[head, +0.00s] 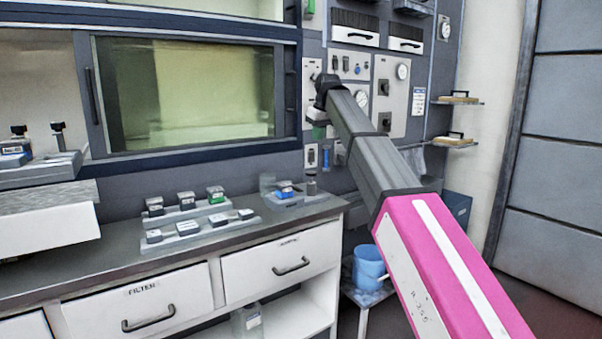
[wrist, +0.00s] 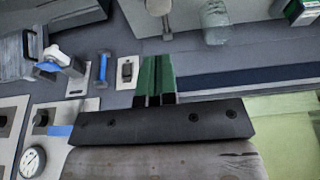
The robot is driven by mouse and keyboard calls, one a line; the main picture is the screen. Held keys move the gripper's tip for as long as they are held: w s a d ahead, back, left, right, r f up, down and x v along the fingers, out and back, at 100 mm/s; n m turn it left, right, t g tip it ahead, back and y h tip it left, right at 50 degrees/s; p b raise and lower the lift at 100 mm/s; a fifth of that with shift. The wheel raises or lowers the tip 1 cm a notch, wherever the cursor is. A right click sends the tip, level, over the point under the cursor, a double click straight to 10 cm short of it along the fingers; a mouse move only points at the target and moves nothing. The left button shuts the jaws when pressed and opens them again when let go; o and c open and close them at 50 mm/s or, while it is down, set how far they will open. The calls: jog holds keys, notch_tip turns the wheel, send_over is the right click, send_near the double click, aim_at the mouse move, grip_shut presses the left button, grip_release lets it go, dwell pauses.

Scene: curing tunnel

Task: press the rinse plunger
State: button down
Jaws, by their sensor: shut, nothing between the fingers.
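My gripper (head: 318,131) has green fingertips and is shut and empty. It hangs in front of the wall panel, above the right end of the counter. The fingers also show in the wrist view (wrist: 155,75). A small upright plunger-like piece with a dark cap (head: 311,183) stands on a grey base at the counter's right end, below my gripper and apart from it. A pale-capped stem at the wrist view's top edge (wrist: 160,8) may be the same piece. Two other dark-capped knobs (head: 58,128) stand on a grey block at the far left. No readable label says which is the rinse plunger.
The counter (head: 120,257) bears trays with several small blocks (head: 187,200). A blue item (head: 285,187) sits beside the capped piece. The panel behind has gauges (head: 403,71) and switches. A blue bucket (head: 368,266) stands on a low stand right of the counter.

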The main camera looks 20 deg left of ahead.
jog(key=shift+v, duration=0.85)
jog(key=shift+a, duration=0.25)
send_near(312, 172)
jog(key=x, duration=0.5)
jog(key=shift+w+a, duration=0.1)
jog(key=shift+a, duration=0.2)
jog(key=shift+f, duration=0.85)
jog(key=shift+f, duration=1.45)
